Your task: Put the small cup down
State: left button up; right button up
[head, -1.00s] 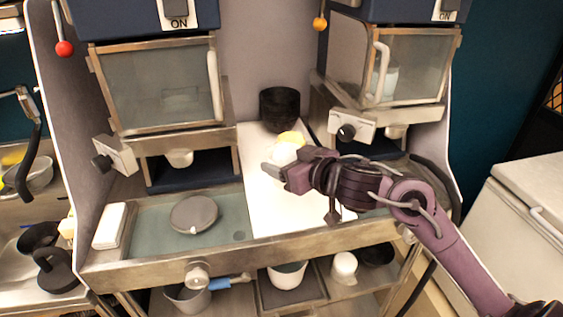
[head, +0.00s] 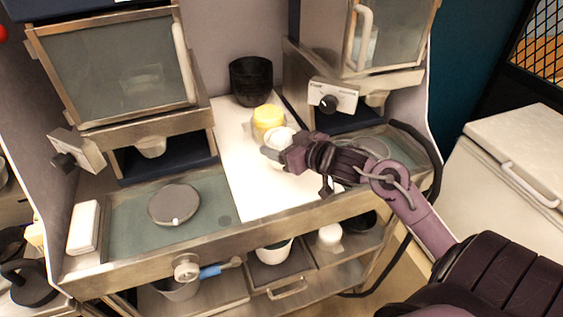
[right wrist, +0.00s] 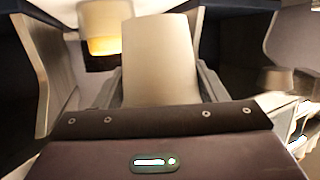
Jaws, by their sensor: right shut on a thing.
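The small white cup (head: 278,137) is between the fingers of my right gripper (head: 284,151), over the white board in the middle of the bench. In the right wrist view the cup (right wrist: 160,58) fills the space between the two grey fingers. My right gripper is shut on it. The fingers hide part of the cup in the head view. I cannot tell whether its base touches the board. A cup with yellow contents (head: 268,118) stands just behind it. My left gripper is not in view.
A black bowl (head: 251,80) stands at the back of the white board (head: 238,170). Dispensers with knobs flank the board on both sides. A round grey lid (head: 174,204) lies on the left tray. The front of the board is clear.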

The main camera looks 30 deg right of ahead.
jog(key=shift+f, duration=0.7)
notch_tip(320, 180, down, 4)
jog(key=shift+r, duration=0.25)
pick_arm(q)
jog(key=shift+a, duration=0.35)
pick_arm(e)
jog(key=shift+f, duration=0.2)
jog(key=shift+f, duration=0.15)
jog(key=o, duration=1.1)
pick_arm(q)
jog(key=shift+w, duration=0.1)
